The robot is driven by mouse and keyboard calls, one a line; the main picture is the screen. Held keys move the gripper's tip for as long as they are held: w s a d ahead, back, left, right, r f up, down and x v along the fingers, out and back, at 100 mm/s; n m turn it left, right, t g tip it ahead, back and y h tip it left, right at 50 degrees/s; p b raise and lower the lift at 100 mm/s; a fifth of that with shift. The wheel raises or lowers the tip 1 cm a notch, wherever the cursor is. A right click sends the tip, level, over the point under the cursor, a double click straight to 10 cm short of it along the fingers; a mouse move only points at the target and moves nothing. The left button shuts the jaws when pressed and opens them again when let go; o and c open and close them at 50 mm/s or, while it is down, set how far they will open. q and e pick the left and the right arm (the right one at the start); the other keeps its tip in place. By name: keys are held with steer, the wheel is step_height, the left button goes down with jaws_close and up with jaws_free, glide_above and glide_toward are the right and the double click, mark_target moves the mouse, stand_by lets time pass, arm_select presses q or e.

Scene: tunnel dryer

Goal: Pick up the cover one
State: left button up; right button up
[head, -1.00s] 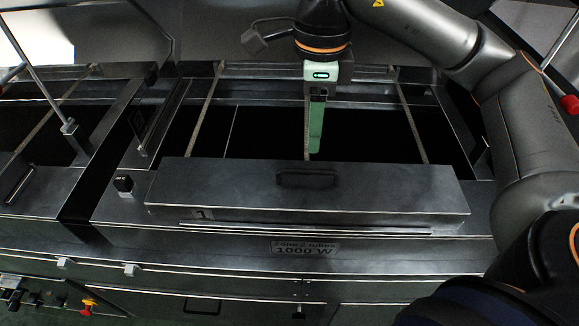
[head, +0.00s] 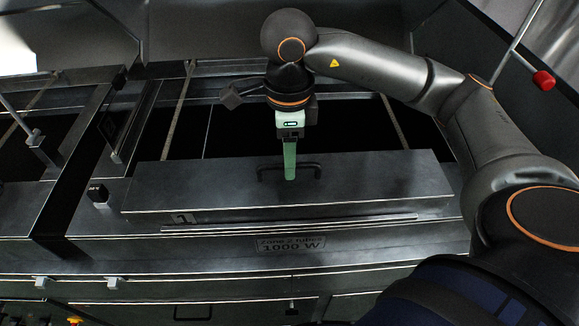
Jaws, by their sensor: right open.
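The cover (head: 375,182) is a long dark metal box-like lid with a black handle (head: 263,174) on its top. It lies across the front of the dark opening of the dryer. My right gripper (head: 290,176) comes down from above, with its pale green finger at the handle, overlapping it in the picture. The finger is seen nearly edge-on, so the second finger is hidden. I cannot tell whether it touches the handle. The cover rests flat and level. My left gripper is not in view.
A label plate (head: 290,244) reading 1000 W sits on the front below the cover. A red-ended rod (head: 543,80) rises at upper right. Dark openings with thin rails lie behind the cover.

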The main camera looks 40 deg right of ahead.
steer(key=shift+f, duration=1.45)
steer(key=shift+c, duration=0.4)
jaws_close()
